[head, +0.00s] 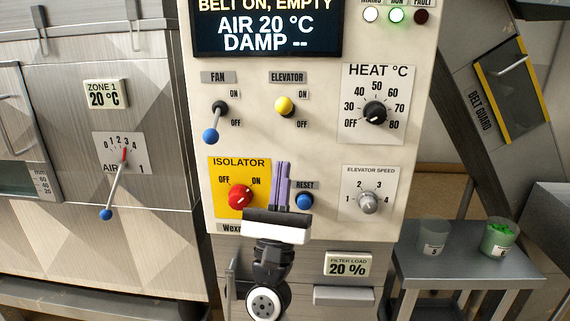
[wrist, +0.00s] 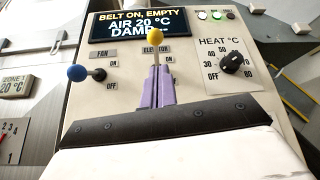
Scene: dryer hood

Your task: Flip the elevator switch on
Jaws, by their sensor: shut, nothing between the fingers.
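The elevator switch is a short lever with a yellow ball (head: 284,105) on the pale control panel, with ON and OFF labels to its right. In the head view its ball is nearer ON than OFF and hides its stick; I cannot tell whether the lever is fully over. In the wrist view the yellow ball (wrist: 153,36) stands above the fingertips, its stick running down behind them. My gripper (head: 281,166) has its purple fingers pointing up, below the switch. The fingers (wrist: 156,70) are together and empty. Contact with the lever cannot be told.
The fan lever (head: 210,136), blue-tipped, hangs down toward OFF at left. The red isolator knob (head: 240,197) and blue reset button (head: 304,201) flank my fingers. The heat dial (head: 375,112) and elevator speed knob (head: 368,203) are at right. The display (head: 266,30) reads "BELT ON, EMPTY".

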